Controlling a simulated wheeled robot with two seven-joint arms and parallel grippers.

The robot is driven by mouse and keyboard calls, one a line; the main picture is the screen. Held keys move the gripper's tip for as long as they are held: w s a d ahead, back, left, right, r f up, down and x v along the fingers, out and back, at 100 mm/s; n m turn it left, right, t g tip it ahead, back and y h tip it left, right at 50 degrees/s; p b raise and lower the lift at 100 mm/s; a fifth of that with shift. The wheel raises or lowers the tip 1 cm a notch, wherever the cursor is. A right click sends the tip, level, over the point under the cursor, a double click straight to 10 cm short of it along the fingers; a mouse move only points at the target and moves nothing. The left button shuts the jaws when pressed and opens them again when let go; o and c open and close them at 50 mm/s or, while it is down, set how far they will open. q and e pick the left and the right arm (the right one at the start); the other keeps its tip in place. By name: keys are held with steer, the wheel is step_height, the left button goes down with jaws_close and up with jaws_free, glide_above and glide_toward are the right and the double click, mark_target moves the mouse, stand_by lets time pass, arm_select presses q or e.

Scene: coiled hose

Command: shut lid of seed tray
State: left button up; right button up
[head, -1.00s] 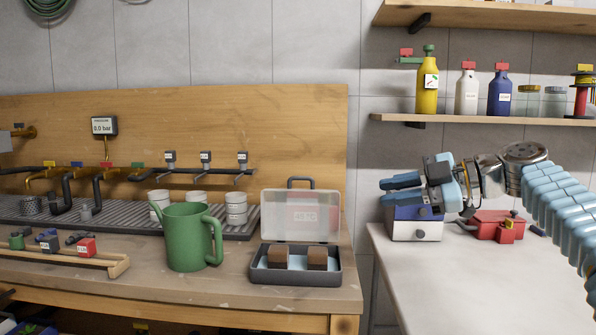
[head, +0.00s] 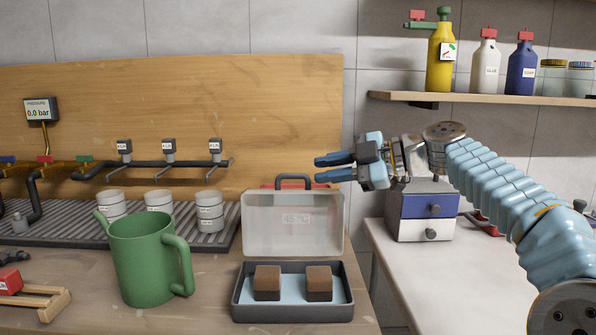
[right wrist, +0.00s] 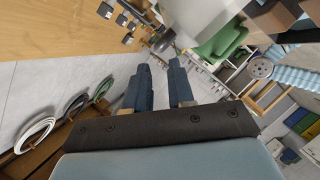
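The seed tray (head: 293,314) is a dark shallow box on the wooden bench, with two brown soil blocks on a pale blue floor. Its translucent lid (head: 270,235) stands upright at the tray's back edge, open, with a dark handle (head: 293,180) on top and a faint label. My right gripper (head: 318,169) is above and to the right of the lid in the head view, its fingers pointing left, parted and empty. In the right wrist view its two blue fingers (right wrist: 162,82) also show a gap. A pale translucent panel near them may be the lid. My left gripper is not in view.
A green watering can (head: 145,265) stands close left of the tray. White cups (head: 210,212) stand on a ribbed rack behind it. A small drawer box (head: 423,212) stands on the white counter (head: 425,280) at right. A shelf with bottles (head: 485,100) hangs above.

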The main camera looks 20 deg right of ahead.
mark_target(293, 175)
steer(key=p+x, duration=0.1)
steer(key=x, duration=0.5)
steer(key=shift+a, duration=0.2)
jaws_close()
